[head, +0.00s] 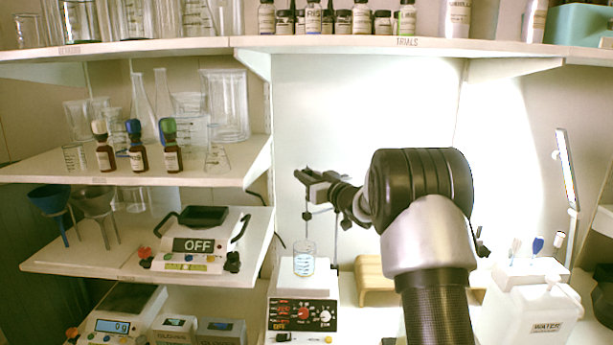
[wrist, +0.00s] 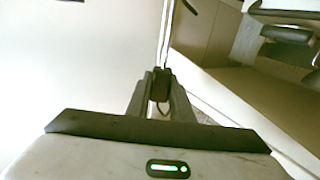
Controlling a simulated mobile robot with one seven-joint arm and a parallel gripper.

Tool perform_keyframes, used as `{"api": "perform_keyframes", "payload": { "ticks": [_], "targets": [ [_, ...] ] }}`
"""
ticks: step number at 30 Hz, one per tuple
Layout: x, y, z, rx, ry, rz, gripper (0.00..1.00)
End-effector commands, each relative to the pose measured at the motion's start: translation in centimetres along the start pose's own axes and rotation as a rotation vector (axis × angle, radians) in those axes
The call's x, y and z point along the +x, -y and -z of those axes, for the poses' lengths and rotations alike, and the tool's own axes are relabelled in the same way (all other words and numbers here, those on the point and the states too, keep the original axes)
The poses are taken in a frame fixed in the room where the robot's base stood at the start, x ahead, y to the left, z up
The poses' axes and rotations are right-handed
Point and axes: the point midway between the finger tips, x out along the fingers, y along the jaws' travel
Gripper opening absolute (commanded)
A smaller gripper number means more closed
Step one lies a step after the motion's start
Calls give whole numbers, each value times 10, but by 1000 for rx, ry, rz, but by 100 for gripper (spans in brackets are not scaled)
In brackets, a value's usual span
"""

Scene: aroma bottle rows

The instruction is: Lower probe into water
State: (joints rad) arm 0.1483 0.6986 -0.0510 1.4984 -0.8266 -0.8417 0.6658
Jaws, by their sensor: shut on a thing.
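In the head view my gripper (head: 314,178) is above the hotplate stirrer, shut on the probe (head: 307,215). The probe is a thin dark rod that hangs about upright, with a wider dark part partway down. Its lower end is near the rim of a small glass beaker (head: 304,262) with blue markings; I cannot tell whether it is inside the rim. The beaker stands on the white stirrer (head: 302,314) with knobs and red displays. In the wrist view my gripper (wrist: 161,88) holds a dark block with a thin cable; the beaker is not seen there.
A tan block (head: 374,282) stands right of the stirrer, partly behind my arm. A white water container (head: 530,310) is at the far right. A scale marked OFF (head: 193,244) and brown dropper bottles (head: 138,155) are on the left shelves. Glassware lines the upper shelf.

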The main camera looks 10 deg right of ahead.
Motion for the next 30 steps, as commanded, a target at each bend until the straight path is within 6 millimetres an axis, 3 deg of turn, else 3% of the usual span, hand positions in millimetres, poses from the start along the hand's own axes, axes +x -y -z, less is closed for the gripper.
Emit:
{"api": "perform_keyframes", "payload": {
  "ticks": [6, 11, 22, 23, 25, 26, 30],
  "targets": [
    [0, 0, -56, 3, 4, 0, 0],
    [0, 0, -92, 2, 4, 0, 0],
    [-1, 0, -100, 2, 9, 0, 0],
    [-1, 0, -100, 2, 9, 0, 23],
    [-1, 0, -100, 2, 9, 0, 35],
    [-1, 0, -99, 2, 8, 0, 39],
    [0, 0, -97, 1, 5, 0, 39]
  ]
}}
